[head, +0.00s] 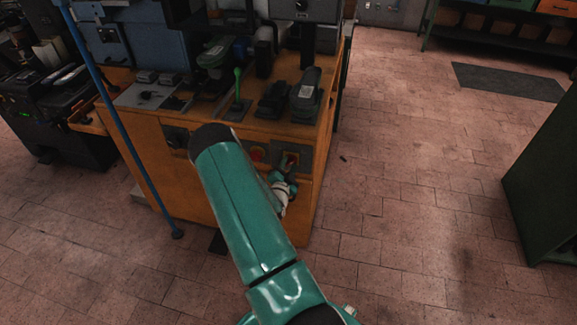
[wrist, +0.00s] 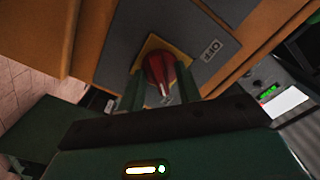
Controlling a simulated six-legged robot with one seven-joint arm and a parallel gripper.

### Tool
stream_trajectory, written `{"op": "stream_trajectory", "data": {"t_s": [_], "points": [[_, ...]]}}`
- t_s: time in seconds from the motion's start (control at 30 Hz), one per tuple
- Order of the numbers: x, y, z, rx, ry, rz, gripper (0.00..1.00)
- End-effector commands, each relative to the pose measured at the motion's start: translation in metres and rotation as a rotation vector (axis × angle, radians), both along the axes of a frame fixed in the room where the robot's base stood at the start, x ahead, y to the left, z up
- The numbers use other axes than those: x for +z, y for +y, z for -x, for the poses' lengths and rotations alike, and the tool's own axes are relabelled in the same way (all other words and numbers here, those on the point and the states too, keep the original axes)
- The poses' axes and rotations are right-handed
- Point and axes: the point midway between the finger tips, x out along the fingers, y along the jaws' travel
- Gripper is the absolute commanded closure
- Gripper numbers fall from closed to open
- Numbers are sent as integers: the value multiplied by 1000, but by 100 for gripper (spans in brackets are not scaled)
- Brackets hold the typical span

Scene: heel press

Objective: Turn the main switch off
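The main switch is a red knob (wrist: 160,70) on a yellow plate set in a grey panel (wrist: 112,45). A label reading OFF (wrist: 212,48) is to the right of the knob in the wrist view. The knob's white-marked end points down in that picture, away from the label. My gripper (wrist: 164,92) has its two green fingers apart, one on each side of the knob; I cannot tell whether they touch it. In the head view the switch (head: 291,158) is on the orange cabinet's front, with my gripper (head: 284,179) at it, partly hidden by my arm.
A red button (head: 257,154) is left of the switch. The orange cabinet (head: 170,185) carries a green lever (head: 237,84) and pedal-like parts on top. A blue pole (head: 125,130) stands at left.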

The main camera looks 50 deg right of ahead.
Motion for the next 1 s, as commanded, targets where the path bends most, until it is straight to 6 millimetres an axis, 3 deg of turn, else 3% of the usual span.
{"op": "stream_trajectory", "data": {"t_s": [0.3,0.47,0.5,1.0], "points": [[0,-3,-2,1,0,-1,66],[0,-3,-2,1,0,-1,98],[0,-3,-2,1,0,-1,100],[-1,-2,-2,1,80,33,100]]}}
